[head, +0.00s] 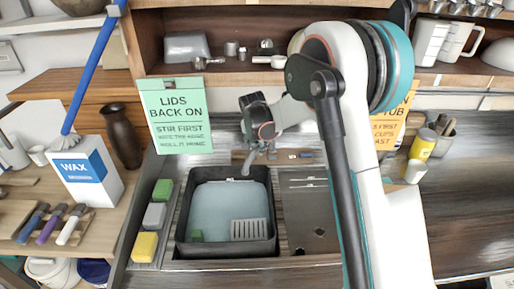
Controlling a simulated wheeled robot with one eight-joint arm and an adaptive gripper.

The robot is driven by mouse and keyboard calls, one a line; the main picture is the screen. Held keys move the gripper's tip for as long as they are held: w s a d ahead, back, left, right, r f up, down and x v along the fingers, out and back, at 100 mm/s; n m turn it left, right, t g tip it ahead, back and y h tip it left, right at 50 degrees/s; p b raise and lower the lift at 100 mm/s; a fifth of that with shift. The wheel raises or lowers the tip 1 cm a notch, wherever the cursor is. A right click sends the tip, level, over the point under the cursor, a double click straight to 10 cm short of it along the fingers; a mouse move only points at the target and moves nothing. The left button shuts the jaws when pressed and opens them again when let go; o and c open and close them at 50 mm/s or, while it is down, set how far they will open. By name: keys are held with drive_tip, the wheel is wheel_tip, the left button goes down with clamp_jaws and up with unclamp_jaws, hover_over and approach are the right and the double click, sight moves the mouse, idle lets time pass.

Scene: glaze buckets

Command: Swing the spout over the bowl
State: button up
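The bowl (182,232) is a dark rectangular sink basin, left of centre, with a pale blue-grey inside. A small pale grey curved piece (247,166), which looks like the spout, shows at the bowl's back edge, its lower end at the rim. My gripper (256,130) is at the end of my white and teal arm, just above and behind this piece. The gripper looks small and dark, and its fingers are hard to make out. I cannot tell whether it touches the spout. The spout's base is partly hidden behind my gripper and arm.
A green sign (176,115) stands behind.

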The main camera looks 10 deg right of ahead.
drive_tip(key=shift+x, duration=0.8)
drive_tip(key=shift+c, duration=0.4)
clamp_jaws()
